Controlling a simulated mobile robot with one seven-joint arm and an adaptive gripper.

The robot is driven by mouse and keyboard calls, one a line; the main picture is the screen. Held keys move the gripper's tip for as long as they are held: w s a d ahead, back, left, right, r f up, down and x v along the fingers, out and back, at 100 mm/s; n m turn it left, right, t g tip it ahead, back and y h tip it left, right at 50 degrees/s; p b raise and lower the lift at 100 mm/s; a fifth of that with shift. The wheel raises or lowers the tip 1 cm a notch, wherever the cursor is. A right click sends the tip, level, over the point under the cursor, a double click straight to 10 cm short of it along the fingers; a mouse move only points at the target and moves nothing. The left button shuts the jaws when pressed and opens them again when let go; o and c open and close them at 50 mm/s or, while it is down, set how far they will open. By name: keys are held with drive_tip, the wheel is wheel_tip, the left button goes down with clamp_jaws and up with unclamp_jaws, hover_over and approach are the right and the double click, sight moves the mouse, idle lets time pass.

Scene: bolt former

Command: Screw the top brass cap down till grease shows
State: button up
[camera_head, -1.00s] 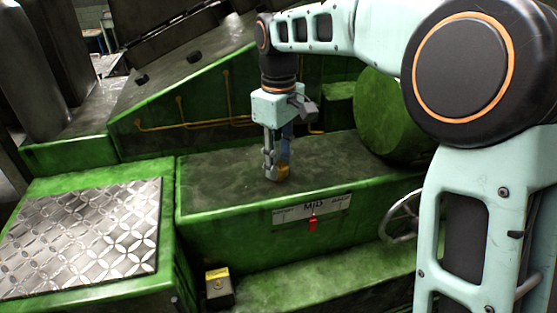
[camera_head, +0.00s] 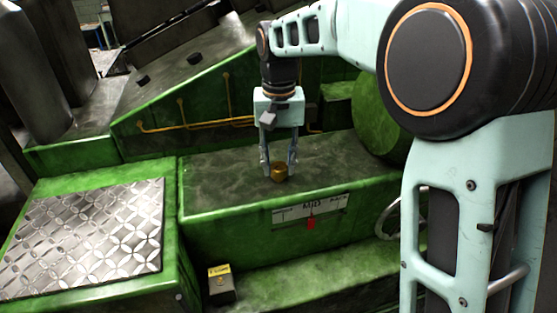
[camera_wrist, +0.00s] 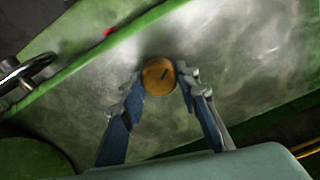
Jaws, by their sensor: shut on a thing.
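The brass cap (camera_head: 279,172) stands on the dark, worn top of the green machine block. My gripper (camera_head: 278,168) points straight down over it, with one finger on each side. In the wrist view the cap (camera_wrist: 158,76) is a round golden disc with a dark line mark on its top. The blue-grey fingertips (camera_wrist: 159,82) are shut on its two sides. The base of the cap is hidden, and I cannot make out any grease around it.
A white plate with a red marker (camera_head: 311,222) is on the block's front face. A handwheel (camera_head: 388,220) is partly behind my arm. A small yellow-topped box (camera_head: 220,284) stands below. Yellow pipes (camera_head: 200,124) run behind. The block top left of the cap is clear.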

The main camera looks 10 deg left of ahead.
sight(279, 165)
drive_tip(key=m, duration=0.4)
drive_tip(key=shift+m+p, duration=0.3)
drive_tip(key=shift+m, duration=0.1)
idle(0.5)
drive_tip(key=o, duration=1.2)
drive_tip(key=shift+c, duration=0.2)
wheel_tip(279, 165, up, 12)
